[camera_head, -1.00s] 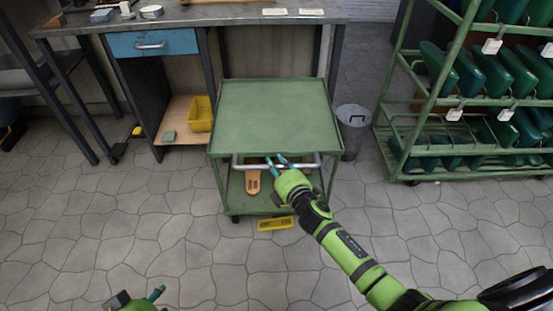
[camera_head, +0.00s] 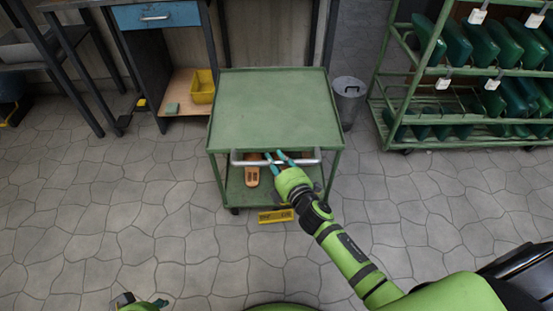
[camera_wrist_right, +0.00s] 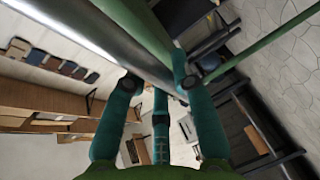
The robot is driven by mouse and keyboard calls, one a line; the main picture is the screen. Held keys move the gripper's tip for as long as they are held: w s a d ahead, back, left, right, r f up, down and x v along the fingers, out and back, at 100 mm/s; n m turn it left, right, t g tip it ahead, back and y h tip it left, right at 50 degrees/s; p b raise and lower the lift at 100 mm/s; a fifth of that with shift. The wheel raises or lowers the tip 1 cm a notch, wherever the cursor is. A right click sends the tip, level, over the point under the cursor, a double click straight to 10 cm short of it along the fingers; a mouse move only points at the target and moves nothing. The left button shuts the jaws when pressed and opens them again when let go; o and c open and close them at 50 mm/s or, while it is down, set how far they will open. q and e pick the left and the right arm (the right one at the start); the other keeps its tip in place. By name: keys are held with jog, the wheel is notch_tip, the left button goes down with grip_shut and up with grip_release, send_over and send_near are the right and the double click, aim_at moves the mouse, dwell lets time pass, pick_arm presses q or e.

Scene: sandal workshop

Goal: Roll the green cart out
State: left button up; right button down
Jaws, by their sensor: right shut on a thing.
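The green cart (camera_head: 275,105) stands in the middle of the head view with its flat top empty. A silver handle bar (camera_head: 240,159) runs across its near side. My right gripper (camera_head: 280,158) is shut on this handle, left of the bar's right end. In the right wrist view the bar (camera_wrist_right: 110,45) crosses between the teal fingers (camera_wrist_right: 155,88). An orange-brown sole-shaped piece (camera_head: 251,175) shows under the handle at the lower shelf. My left gripper (camera_head: 142,301) is at the bottom edge, mostly cut off, apart from the cart.
A workbench with a blue drawer (camera_head: 155,15) and a yellow bin (camera_head: 202,87) on its low shelf stands behind left. A grey bin (camera_head: 348,100) is close behind right. A green rack (camera_head: 385,95) of dark green shoe forms stands right. The stone floor (camera_head: 120,220) in front is clear.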

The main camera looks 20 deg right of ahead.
jog(key=c, duration=1)
grip_release()
jog(key=shift+s, duration=0.2)
jog(key=v, duration=1.1)
jog(key=shift+s, duration=0.35)
